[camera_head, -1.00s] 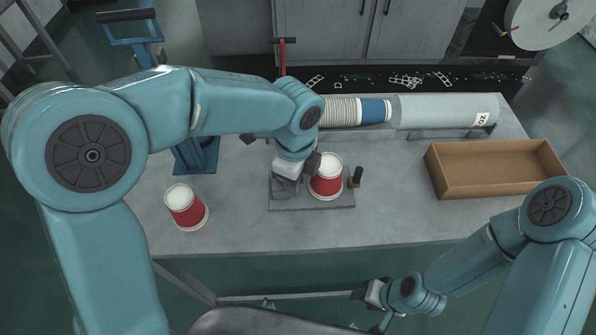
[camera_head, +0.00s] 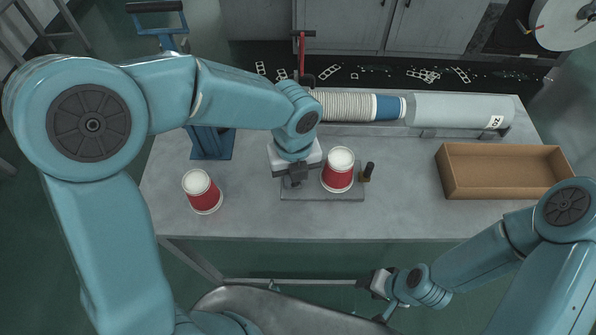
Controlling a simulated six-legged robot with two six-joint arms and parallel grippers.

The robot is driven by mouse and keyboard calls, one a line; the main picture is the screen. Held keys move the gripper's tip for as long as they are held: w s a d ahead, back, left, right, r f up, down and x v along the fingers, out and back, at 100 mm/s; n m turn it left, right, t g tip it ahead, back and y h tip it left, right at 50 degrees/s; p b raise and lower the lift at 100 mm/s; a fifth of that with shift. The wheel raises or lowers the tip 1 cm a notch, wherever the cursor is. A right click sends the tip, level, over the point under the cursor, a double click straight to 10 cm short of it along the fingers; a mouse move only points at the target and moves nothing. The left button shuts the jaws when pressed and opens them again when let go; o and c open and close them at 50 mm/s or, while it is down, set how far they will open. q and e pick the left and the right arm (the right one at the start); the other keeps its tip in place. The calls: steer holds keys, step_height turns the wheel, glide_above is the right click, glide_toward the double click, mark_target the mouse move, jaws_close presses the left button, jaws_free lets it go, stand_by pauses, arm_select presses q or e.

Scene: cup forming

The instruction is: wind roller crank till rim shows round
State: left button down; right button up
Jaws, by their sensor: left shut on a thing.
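A red and white paper cup (camera_head: 338,170) stands upside-down-looking or lidded, its white end up, on a grey base plate (camera_head: 330,194) in the head view. A short black post (camera_head: 367,172) stands on the plate just right of the cup. My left gripper (camera_head: 297,180) is over the plate's left part, just left of the cup. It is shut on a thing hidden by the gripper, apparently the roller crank. How round the cup's rim is cannot be told at this size. My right gripper (camera_head: 372,284) hangs below the table's front edge, away from the cup; its jaws are unclear.
A second red and white cup (camera_head: 202,191) stands at the table's left. A stack of cups (camera_head: 345,106) lies along the back, beside a grey tube (camera_head: 457,110). An open cardboard box (camera_head: 505,171) is at the right. The table's front strip is clear.

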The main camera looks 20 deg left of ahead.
arm_select(q)
steer(key=shift+a+r+m, duration=0.1)
steer(key=shift+a+m, duration=0.05)
steer(key=shift+m, duration=0.25)
steer(key=c, duration=1)
jaws_free()
steer(key=shift+o, duration=0.2)
step_height(320, 180, up, 16)
steer(key=shift+r+b, duration=0.15)
steer(key=shift+b, duration=0.15)
steer(key=shift+s, duration=0.1)
